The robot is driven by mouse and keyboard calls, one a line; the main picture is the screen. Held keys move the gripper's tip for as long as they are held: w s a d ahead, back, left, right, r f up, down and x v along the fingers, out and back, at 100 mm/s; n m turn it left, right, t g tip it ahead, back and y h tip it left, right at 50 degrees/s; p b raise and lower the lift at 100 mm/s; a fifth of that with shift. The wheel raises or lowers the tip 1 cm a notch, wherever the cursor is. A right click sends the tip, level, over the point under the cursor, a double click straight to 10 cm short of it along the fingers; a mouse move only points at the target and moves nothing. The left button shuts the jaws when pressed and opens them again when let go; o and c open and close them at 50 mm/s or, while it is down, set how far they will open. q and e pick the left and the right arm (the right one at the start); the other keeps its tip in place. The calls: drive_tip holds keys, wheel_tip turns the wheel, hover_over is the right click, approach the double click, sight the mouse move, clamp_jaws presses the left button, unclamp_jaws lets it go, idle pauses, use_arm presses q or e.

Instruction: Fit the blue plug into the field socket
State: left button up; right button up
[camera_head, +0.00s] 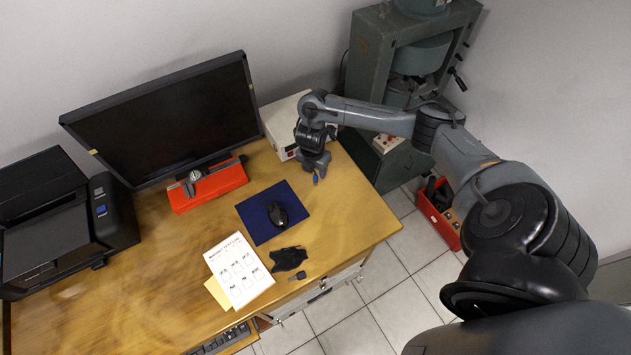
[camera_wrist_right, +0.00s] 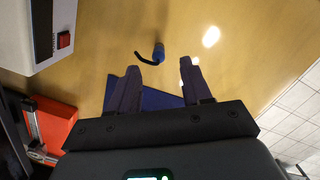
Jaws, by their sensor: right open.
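The blue plug (camera_wrist_right: 158,52) lies on the wooden desk with a short black lead curving to its left in the right wrist view. In the head view the plug (camera_head: 315,179) shows just below my right gripper (camera_head: 317,168). My right gripper (camera_wrist_right: 160,70) is open and empty, fingers pointing down toward the desk. In the wrist view the plug appears just beyond the fingertips, between their lines. I cannot make out the field socket. My left gripper is not in view.
A white box (camera_head: 285,119) with a red switch (camera_wrist_right: 64,40) stands behind the gripper, beside the green magnet frame (camera_head: 365,75). A blue mat (camera_head: 255,226) with a mouse (camera_head: 278,214), a red case (camera_head: 208,186), monitor (camera_head: 175,120) and paper (camera_head: 239,270) occupy the desk. The right desk corner is clear.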

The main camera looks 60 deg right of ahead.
sight(315, 175)
drive_tip(key=shift+w+d+f+b, duration=0.1)
drive_tip(key=shift+f+b, duration=0.1)
drive_tip(key=shift+f, duration=0.65)
drive_tip(key=shift+s+d+f+b, duration=0.1)
drive_tip(key=shift+d+f+b, duration=0.1)
drive_tip(key=shift+f, duration=0.6)
drive_tip(key=shift+w+d+f+b, duration=0.1)
drive_tip(key=shift+f+b, duration=0.1)
drive_tip(key=shift+f, duration=0.65)
drive_tip(key=shift+c, duration=0.3)
clamp_jaws()
